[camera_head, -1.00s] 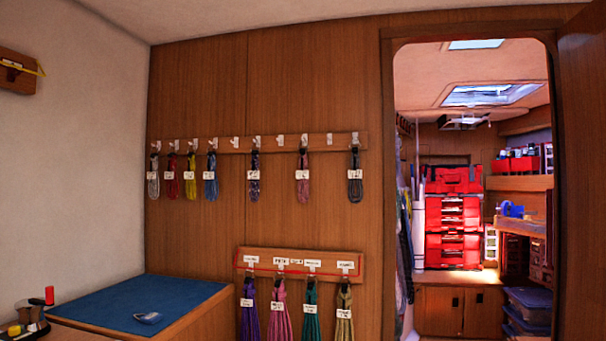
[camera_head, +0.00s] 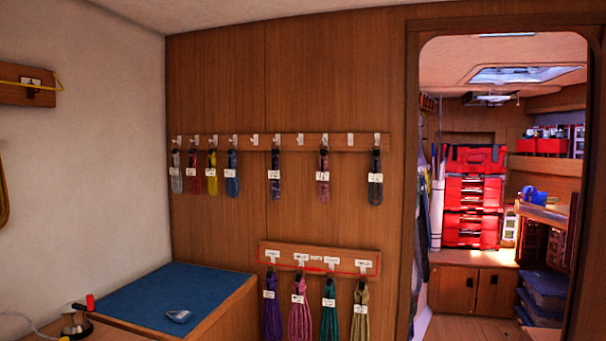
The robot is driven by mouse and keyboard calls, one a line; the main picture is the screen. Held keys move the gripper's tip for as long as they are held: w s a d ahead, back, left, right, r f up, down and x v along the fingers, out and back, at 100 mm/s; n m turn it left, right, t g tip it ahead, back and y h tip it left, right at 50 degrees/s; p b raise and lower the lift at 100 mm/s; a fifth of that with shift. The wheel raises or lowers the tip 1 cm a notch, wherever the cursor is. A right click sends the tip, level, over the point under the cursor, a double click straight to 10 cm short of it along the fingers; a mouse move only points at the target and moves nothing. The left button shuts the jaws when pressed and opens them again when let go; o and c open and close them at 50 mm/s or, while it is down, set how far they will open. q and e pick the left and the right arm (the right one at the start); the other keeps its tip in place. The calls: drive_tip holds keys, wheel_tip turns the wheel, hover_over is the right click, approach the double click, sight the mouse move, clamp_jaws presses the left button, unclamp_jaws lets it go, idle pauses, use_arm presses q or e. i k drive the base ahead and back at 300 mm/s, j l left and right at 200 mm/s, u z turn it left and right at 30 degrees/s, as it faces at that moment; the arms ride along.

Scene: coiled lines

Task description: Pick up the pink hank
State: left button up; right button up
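A pink hank (camera_head: 300,314) with a white tag hangs from the lower hook rail (camera_head: 340,254), between a purple hank (camera_head: 271,317) on its left and a teal hank (camera_head: 329,319) on its right. Its lower end runs close to the bottom edge of the picture. A smaller pinkish hank (camera_head: 323,189), also tagged, hangs on the upper rail (camera_head: 300,142). Neither of my grippers shows in the head view.
An olive hank (camera_head: 360,315) hangs at the right of the lower rail. A blue-topped counter (camera_head: 140,293) with a small grey object (camera_head: 179,316) stands at lower left. An open doorway at right leads to red stacked boxes (camera_head: 473,195).

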sight(323, 175)
drive_tip(key=i+l+u, duration=0.1)
drive_tip(key=u, duration=0.3)
drive_tip(key=i+l+u, duration=0.1)
drive_tip(key=u, duration=0.25)
drive_tip(key=l+u, duration=0.15)
drive_tip(key=u, duration=0.25)
drive_tip(key=i+l+u, duration=0.25)
drive_tip(key=l, duration=0.2)
drive_tip(key=l+u, duration=0.3)
drive_tip(key=l, duration=0.15)
drive_tip(key=i+l+u, duration=0.15)
drive_tip(key=l, duration=0.75)
drive_tip(key=k, duration=0.05)
